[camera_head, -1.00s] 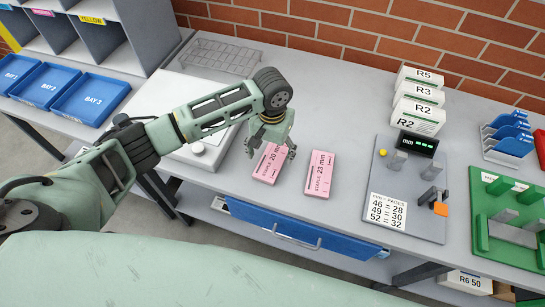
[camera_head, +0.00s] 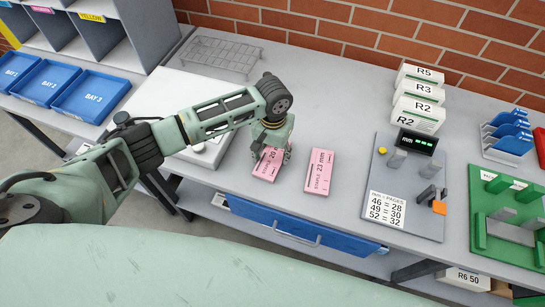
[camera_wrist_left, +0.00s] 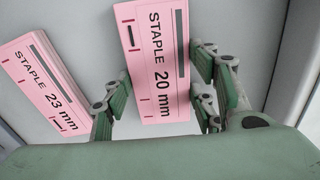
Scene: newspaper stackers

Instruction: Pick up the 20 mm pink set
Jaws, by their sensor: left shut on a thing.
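The pink 20 mm set (camera_head: 267,166) lies flat on the grey bench, left of the pink 23 mm set (camera_head: 320,172). My left gripper (camera_head: 271,155) is lowered over the 20 mm set and shut on it, covering part of its label. In the left wrist view the 20 mm set (camera_wrist_left: 158,62) sits between the fingers of my left gripper (camera_wrist_left: 160,100), its label readable. The 23 mm set (camera_wrist_left: 45,85) lies apart to the left there. My right gripper is not in view.
A gauge board (camera_head: 410,190) with a page table stands right of the sets. White boxes (camera_head: 418,115) are stacked behind it. A wire rack (camera_head: 218,58) lies at the back, and a green fixture (camera_head: 482,215) is at the right. A blue drawer (camera_head: 290,225) is below the front edge.

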